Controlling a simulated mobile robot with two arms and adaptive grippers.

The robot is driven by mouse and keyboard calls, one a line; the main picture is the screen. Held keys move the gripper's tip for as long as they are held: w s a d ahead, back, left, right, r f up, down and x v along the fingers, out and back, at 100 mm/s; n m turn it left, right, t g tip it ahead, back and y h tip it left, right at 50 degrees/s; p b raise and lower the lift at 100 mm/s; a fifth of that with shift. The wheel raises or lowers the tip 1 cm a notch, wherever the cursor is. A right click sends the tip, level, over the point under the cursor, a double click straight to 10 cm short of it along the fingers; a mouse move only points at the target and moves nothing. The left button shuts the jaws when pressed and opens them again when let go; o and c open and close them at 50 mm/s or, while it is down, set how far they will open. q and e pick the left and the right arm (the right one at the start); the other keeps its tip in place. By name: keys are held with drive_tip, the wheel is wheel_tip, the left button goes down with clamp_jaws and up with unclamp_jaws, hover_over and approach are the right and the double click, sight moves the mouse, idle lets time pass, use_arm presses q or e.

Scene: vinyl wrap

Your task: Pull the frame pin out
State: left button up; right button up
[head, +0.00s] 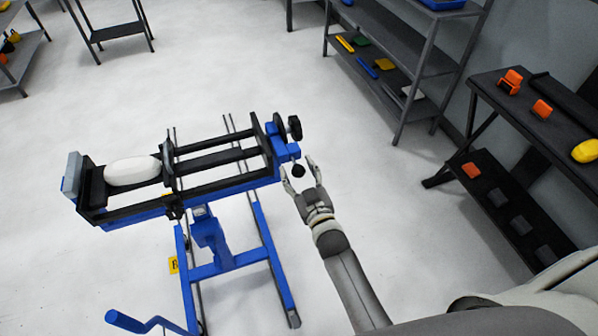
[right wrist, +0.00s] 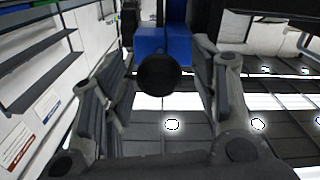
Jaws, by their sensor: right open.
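The frame pin shows as a round black knob (head: 298,171) at the right end of the blue and black frame (head: 262,180). In the right wrist view the black knob (right wrist: 158,74) sits in front of a blue block (right wrist: 163,42). My right gripper (head: 300,168) is open, with its fingers on either side of the knob. In the right wrist view, the fingers of my right gripper (right wrist: 160,85) stand apart from the knob, with gaps on both sides. My left gripper is not in view.
A white oval object (head: 132,171) lies on the frame's left part. Another black knob (head: 295,128) sits above the pin. A grey shelf (head: 410,55) and a dark rack (head: 530,130) with orange and yellow items stand on the right.

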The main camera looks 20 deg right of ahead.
drive_tip(key=shift+s, duration=0.25)
drive_tip(key=s, duration=1.1)
drive_tip(key=shift+s+d, duration=0.2)
drive_tip(key=shift+s, duration=0.05)
